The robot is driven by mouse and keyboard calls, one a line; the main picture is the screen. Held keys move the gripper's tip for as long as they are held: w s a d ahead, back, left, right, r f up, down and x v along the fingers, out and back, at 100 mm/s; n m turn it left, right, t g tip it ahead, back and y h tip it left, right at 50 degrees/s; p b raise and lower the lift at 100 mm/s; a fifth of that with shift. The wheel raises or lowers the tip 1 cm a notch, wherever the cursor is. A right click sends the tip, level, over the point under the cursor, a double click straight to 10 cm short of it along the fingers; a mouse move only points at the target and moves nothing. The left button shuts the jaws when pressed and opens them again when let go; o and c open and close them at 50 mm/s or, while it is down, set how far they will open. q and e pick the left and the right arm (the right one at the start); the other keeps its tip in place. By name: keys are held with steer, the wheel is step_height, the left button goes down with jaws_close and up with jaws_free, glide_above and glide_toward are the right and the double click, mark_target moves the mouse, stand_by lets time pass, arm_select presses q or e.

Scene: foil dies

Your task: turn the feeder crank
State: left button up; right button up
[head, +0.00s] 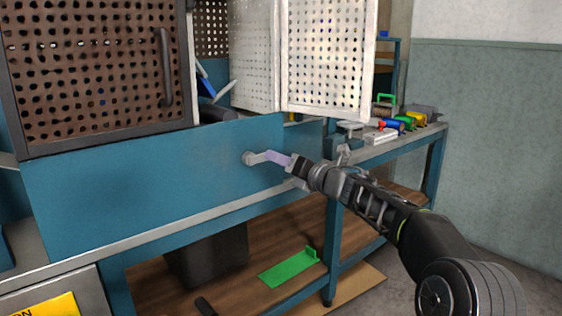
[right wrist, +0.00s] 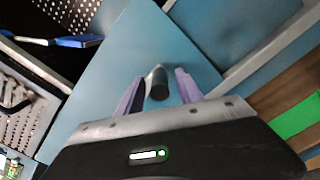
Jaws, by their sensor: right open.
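The feeder crank (head: 250,158) is a small light grey piece with a round hub on the blue front panel of the machine. My right gripper (head: 279,158) reaches it from the right, its purple fingers at the crank's outer end. In the right wrist view the two purple fingers of my right gripper (right wrist: 158,86) stand apart, with the dark-ended grey crank handle (right wrist: 158,82) between them. Gaps show on both sides of the handle, so the gripper is open around it. The fingers partly hide the handle in the head view. My left gripper is not in view.
A perforated brown door with a handle (head: 95,70) and a white perforated panel (head: 328,55) stand above the blue panel (head: 150,180). A side bench (head: 400,140) holds coloured parts. A green piece (head: 290,268) lies on the wooden lower shelf.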

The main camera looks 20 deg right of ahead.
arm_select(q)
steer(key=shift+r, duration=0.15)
arm_select(e)
steer(key=v, duration=0.7)
steer(key=shift+s, duration=0.3)
steer(key=shift+d, duration=0.1)
